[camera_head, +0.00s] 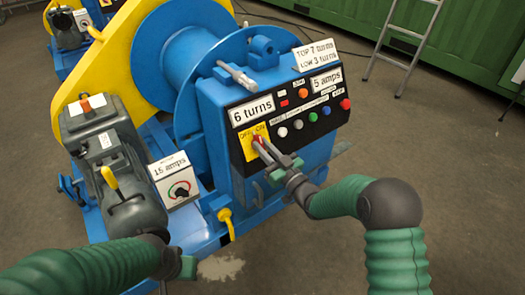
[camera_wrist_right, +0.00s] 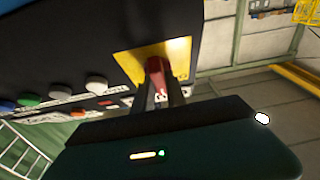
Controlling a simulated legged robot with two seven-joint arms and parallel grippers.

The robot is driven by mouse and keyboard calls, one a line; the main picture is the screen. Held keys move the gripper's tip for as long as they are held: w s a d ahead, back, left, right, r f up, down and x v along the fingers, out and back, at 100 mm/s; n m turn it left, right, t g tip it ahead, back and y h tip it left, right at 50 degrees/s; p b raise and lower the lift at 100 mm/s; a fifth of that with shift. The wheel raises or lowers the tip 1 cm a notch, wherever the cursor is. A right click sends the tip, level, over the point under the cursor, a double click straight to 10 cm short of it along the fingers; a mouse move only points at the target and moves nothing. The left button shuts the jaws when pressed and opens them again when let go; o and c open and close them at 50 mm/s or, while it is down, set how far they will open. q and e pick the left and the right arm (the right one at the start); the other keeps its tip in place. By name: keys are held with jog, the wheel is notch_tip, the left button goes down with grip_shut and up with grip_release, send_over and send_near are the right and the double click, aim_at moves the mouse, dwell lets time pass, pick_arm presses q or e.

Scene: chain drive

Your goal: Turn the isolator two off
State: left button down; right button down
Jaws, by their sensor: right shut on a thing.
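A red rotary switch handle (camera_head: 258,140) sits on a yellow plate (camera_head: 248,150) marked OFF and ON, at the left of the black control panel. This appears to be the isolator; no "two" label is readable. My right gripper (camera_head: 266,147) is shut on the red handle. In the right wrist view the handle (camera_wrist_right: 156,72) stands between the fingers (camera_wrist_right: 160,92), in front of the yellow plate (camera_wrist_right: 138,66). The fingers partly hide the handle and the lettering. My left gripper (camera_head: 188,266) is low at the left, below the motor and away from the panel; its fingers are not clear.
The blue machine (camera_head: 215,95) carries several coloured buttons (camera_head: 312,116) right of the switch. A grey motor (camera_head: 105,150) with a yellow lever and a small dial box (camera_head: 178,190) stand at the left. A ladder (camera_head: 405,40) stands behind. Floor at the right is clear.

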jog(key=n+g+y, duration=0.1)
jog(key=n, duration=0.1)
jog(key=n+g+y, duration=0.1)
jog(key=n, duration=0.2)
jog(key=shift+d, duration=0.15)
jog(key=n+g+y, duration=0.1)
jog(key=n+g, duration=0.1)
jog(key=n, duration=0.1)
jog(key=shift+w+r+n+g, duration=0.1)
jog(key=shift+n+g, duration=0.2)
jog(key=shift+n, duration=0.1)
jog(key=shift+n+g+y+p, duration=0.45)
jog(key=shift+n+g, duration=0.55)
jog(key=shift+n, duration=0.9)
jog(key=c, duration=1.4)
grip_release()
jog(key=shift+o, duration=0.2)
